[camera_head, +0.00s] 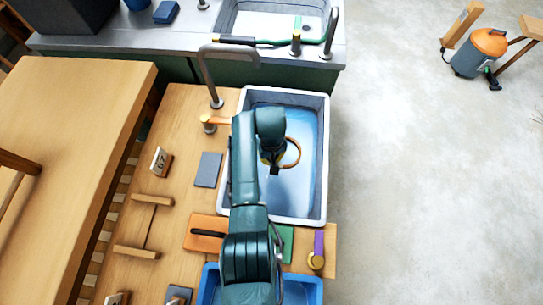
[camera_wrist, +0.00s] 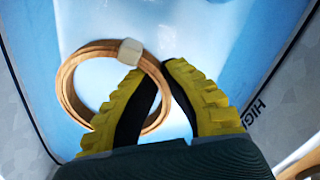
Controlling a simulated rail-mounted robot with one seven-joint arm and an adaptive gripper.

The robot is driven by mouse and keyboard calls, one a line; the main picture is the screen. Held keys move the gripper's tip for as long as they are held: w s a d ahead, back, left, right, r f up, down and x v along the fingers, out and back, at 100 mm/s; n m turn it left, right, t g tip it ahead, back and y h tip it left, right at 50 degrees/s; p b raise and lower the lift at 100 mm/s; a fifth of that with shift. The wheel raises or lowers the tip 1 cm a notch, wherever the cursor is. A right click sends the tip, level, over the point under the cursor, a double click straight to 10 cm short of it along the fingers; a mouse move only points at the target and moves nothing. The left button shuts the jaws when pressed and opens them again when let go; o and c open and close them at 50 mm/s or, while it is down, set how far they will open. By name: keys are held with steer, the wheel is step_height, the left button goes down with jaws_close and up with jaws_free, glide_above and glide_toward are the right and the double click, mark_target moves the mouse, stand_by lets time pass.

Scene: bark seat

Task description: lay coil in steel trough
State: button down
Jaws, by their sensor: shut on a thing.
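The coil is a tan ring with a pale tab, (camera_wrist: 68,88) in the wrist view. It also shows in the head view (camera_head: 295,150) at the tip of my arm. My gripper (camera_wrist: 160,74) is shut on its right side, and the yellow ribbed left finger hides part of the ring. In the head view my gripper (camera_head: 272,156) is over a white-rimmed basin of blue water (camera_head: 322,185). I cannot tell the coil's height above the water. The steel trough (camera_head: 231,22) is sunk in the metal counter at the top, apart from the coil.
A tall curved tap (camera_head: 203,72) stands between the basin and the steel counter (camera_head: 185,32). A green hose (camera_head: 305,42) and a small tap (camera_head: 295,44) are at the trough's front edge. A blue bin (camera_head: 208,285) is at the bottom. Open floor lies right.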

steer(key=shift+f, duration=0.1)
steer(key=c, duration=0.8)
jaws_free()
step_height(320, 180, up, 14)
steer(key=p, duration=1.3)
steer(key=shift+p, duration=0.35)
